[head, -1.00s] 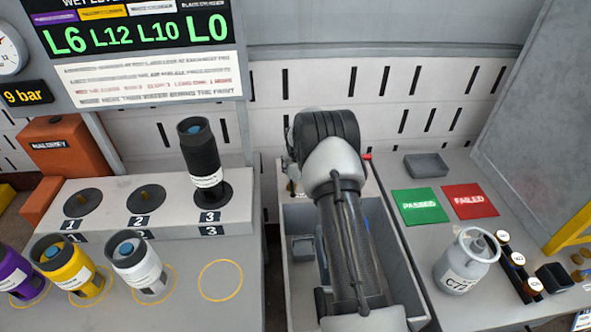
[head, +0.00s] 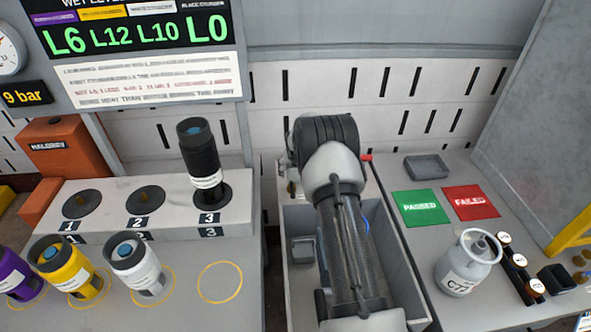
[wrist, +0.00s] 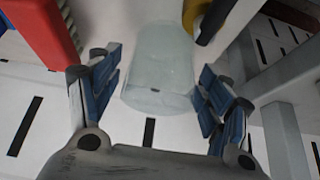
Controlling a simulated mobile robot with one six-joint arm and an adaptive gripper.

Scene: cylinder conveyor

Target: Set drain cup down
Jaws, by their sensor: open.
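The drain cup (wrist: 158,82) shows in the wrist view as a pale, see-through cup between the two blue-padded fingers. My gripper (wrist: 160,64) is open. The fingers stand on both sides of the cup, with a narrow gap visible at the left; contact on the right is hard to tell. What the cup rests on is not clear. In the head view my arm covers the gripper and the cup.
A grey open-topped bin (head: 398,262) surrounds my arm. A black cylinder (head: 203,160) stands upright on station 3 of the white stand (head: 105,190). Yellow (head: 68,270) and white (head: 138,268) cylinders stand at front left. A canister (head: 467,265) stands right, near green and red pads.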

